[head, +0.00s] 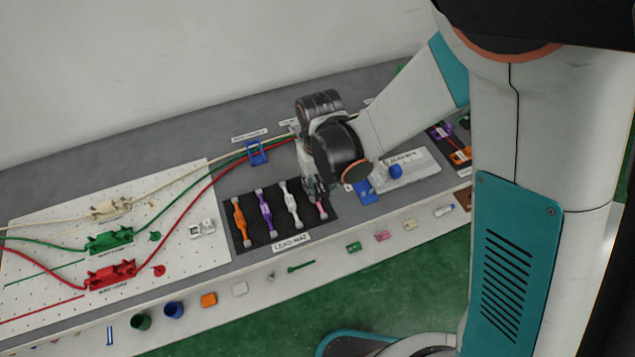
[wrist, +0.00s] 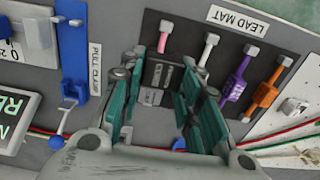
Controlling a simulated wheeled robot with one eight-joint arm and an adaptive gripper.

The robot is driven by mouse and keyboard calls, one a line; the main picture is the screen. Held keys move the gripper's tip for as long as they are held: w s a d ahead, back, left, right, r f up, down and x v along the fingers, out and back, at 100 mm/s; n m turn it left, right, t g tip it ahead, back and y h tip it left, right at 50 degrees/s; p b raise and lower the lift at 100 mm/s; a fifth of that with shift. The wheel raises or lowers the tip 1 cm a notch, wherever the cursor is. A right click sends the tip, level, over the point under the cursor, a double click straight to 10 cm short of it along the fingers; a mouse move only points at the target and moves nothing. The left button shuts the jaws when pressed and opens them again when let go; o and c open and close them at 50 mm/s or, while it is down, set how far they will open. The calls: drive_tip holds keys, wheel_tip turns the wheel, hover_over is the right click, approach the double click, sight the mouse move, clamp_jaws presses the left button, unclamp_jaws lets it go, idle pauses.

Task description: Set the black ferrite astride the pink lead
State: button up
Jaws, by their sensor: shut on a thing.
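My gripper (head: 317,186) is over the right end of the black lead mat (head: 258,240). In the wrist view my gripper (wrist: 162,76) is shut on the black ferrite (wrist: 160,78), a dark block between the teal fingers. The pink lead (wrist: 164,40) runs from its grey end out of sight at the ferrite; a short pink part also shows below the gripper in the head view (head: 322,208). The ferrite lines up with the pink lead, but I cannot tell whether it sits astride it or is held just above. The ferrite is hidden in the head view.
White (head: 291,205), purple (head: 265,214) and orange (head: 239,219) leads lie left of the pink one in the head view. A blue pull clamp (wrist: 74,50) stands close beside the mat. Red, green and cream cables run across the white pegboard (head: 190,262).

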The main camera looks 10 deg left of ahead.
sight(319, 204)
idle(0.3)
drive_tip(key=shift+f+b, duration=1.5)
drive_tip(key=shift+f+b, duration=0.25)
drive_tip(key=shift+b, duration=0.2)
drive_tip(key=shift+f+b, duration=0.35)
drive_tip(key=shift+f+b, duration=0.4)
drive_tip(key=shift+f, duration=0.05)
drive_tip(key=shift+f+b, duration=0.35)
drive_tip(key=shift+f+b, duration=0.7)
idle(0.3)
drive_tip(key=o, duration=1.1)
